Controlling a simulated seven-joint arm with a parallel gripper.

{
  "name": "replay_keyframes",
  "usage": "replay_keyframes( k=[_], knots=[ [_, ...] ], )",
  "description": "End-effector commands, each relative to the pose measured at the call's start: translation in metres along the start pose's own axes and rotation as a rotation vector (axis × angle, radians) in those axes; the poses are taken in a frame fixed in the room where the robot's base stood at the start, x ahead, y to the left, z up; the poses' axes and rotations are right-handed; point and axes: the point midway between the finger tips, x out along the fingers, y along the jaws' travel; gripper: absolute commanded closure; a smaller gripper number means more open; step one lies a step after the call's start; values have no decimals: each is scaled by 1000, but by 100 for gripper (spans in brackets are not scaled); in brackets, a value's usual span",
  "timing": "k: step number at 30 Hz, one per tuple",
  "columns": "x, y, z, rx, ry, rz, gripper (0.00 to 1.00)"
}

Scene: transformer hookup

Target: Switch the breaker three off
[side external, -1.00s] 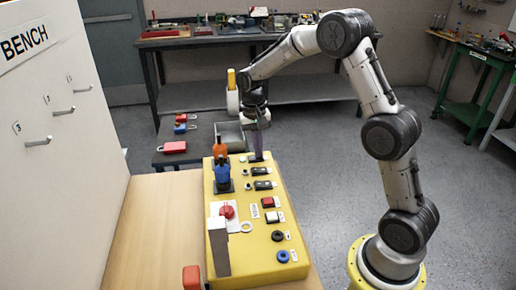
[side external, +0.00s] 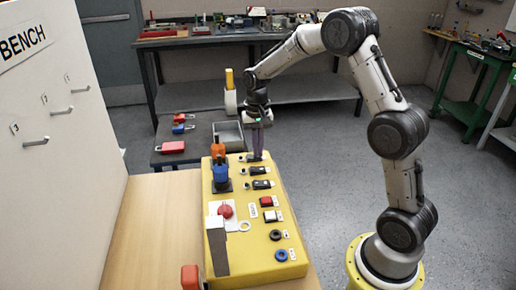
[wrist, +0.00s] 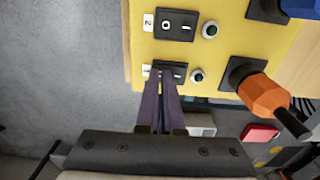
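The yellow panel (side external: 240,262) carries a row of black rocker switches along its right side. My gripper (side external: 256,158) points down at the far rocker switch of this row. In the wrist view, my gripper's two purple fingers (wrist: 162,84) are together with only a thin gap and nothing visible between them. Their tips are over that far switch (wrist: 179,67) and cover part of it; contact cannot be told. Its label (wrist: 146,70) is too small to read surely. The neighbouring rocker switch (wrist: 175,25) has label 2 and is uncovered. No label 3 is readable on the panel.
An orange-handled part (wrist: 262,95) stands beside the far switch, and a blue-handled part (side external: 221,172) stands nearer. A red mushroom button (side external: 226,211) and a grey upright plate (side external: 217,248) are farther toward the near end. A grey bin (side external: 228,134) lies beyond the panel.

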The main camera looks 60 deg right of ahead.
Motion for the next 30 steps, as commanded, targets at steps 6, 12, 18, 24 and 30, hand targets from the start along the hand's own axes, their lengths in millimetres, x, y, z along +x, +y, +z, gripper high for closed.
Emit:
replay_keyframes(
  k=[6, 12, 18, 24, 30],
  knots=[
    [12, -5, 2, -2, -16, 18, 100],
    [11, -11, 3, -2, -18, 12, 100],
    [10, -14, 4, -4, -18, 9, 100],
    [-3, -13, 3, -4, -15, 9, 100],
    [-45, -6, 0, -3, -5, 15, 100]
  ],
)
